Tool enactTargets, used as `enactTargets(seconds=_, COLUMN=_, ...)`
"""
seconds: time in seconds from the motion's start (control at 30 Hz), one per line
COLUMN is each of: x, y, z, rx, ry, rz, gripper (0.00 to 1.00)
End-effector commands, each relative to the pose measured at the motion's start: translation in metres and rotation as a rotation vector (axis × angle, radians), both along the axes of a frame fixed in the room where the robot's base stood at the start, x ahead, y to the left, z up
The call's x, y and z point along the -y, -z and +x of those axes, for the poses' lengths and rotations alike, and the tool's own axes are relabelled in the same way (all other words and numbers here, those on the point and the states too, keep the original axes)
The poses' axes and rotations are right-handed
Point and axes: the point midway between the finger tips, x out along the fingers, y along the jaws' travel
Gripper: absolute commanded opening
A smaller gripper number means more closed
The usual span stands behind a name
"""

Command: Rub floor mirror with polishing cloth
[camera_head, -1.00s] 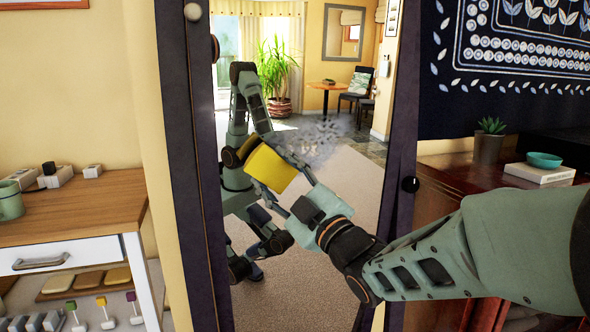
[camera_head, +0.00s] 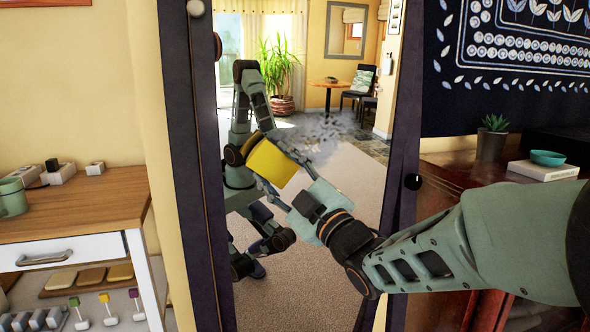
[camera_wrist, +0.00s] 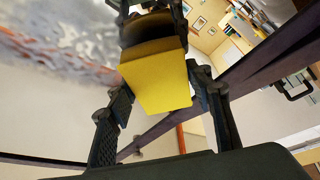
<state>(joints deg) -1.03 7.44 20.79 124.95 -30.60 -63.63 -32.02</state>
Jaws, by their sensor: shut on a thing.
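The floor mirror has a dark frame (camera_head: 186,180) and stands tilted in front of me. Its glass (camera_head: 345,185) reflects the room and my own body. A patchy grey smudge (camera_head: 330,130) marks the glass above and right of the cloth; it fills the upper left of the wrist view (camera_wrist: 60,40). My gripper (camera_head: 285,176) is shut on the yellow polishing cloth (camera_head: 272,160), a thick folded pad. The cloth (camera_wrist: 156,84) sits between both fingers in the wrist view, its reflection partly behind it. I cannot tell whether it touches the glass.
At left stands a wooden-topped table (camera_head: 90,205) with a green mug (camera_head: 12,197) and sponges on a lower shelf. At right, a reddish cabinet (camera_head: 450,170) holds a plant (camera_head: 492,137), a book and a teal bowl (camera_head: 547,158), close to my arm.

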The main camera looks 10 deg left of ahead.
Motion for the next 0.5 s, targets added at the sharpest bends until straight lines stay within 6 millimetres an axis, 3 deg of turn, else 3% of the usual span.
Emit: enactTargets(seconds=0.5, x=-0.0057, y=-0.0005, z=0.0090, rx=0.000, ry=0.000, rz=0.000, gripper=0.28)
